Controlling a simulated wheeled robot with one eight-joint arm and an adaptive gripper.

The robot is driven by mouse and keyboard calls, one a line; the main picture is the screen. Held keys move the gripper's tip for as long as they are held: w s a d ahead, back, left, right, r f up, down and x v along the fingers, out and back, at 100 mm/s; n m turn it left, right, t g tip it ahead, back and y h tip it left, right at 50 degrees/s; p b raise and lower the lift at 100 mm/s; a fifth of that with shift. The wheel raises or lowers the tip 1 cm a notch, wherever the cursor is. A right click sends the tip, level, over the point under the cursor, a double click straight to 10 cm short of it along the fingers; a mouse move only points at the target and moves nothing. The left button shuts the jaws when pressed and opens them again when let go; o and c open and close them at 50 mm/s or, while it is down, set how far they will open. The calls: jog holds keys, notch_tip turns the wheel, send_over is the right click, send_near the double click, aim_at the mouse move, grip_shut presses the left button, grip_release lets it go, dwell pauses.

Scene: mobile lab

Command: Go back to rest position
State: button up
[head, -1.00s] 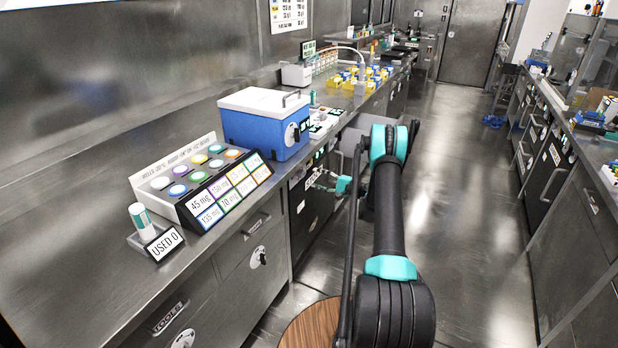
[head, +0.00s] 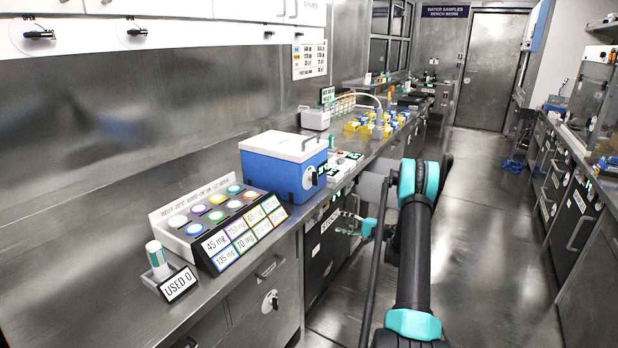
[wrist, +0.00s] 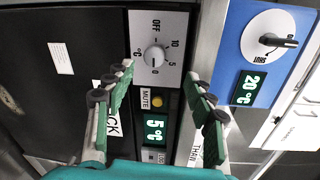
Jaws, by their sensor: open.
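My gripper (wrist: 160,76) is open and empty in the wrist view, its two green-padded fingers spread apart. Between and beyond the fingers is a grey control panel with a white dial (wrist: 154,56), a yellow MUTE button (wrist: 156,101) and a green display reading 5 °C (wrist: 154,130). In the head view my gripper (head: 348,222) is small, held in front of the cabinet fronts under the left bench, partly hidden by my arm. I cannot tell how far it is from the panel.
The left bench (head: 225,300) carries a blue box with a white lid (head: 270,165), a rack of coloured caps (head: 190,235) and a USED 0 holder (head: 178,284). A dark cabinet door (wrist: 60,75) is left of the panel. The aisle floor (head: 480,215) is clear.

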jog(key=s+a+r+n+g+h, duration=0.25)
jog(key=s+a+r, duration=0.35)
jog(key=s, duration=0.4)
jog(key=s+a+r+n+g+h, duration=0.2)
jog(key=s+a+r+h, duration=0.2)
jog(key=s+r, duration=0.5)
jog(key=s+d+f+n+h, duration=0.1)
jog(key=s+d+h, duration=0.1)
jog(key=s, duration=0.7)
jog(key=s+d+f+n+h, duration=0.1)
jog(key=s+d+n+h, duration=0.1)
jog(key=s, duration=0.8)
jog(key=s+d+f+n+g+h, duration=0.1)
jog(key=s+h, duration=0.2)
jog(key=s, duration=0.7)
jog(key=shift+s+d+f+n, duration=0.15)
jog(key=shift+s+d+n, duration=0.1)
jog(key=shift+d+n, duration=0.15)
jog(key=shift+h, duration=0.25)
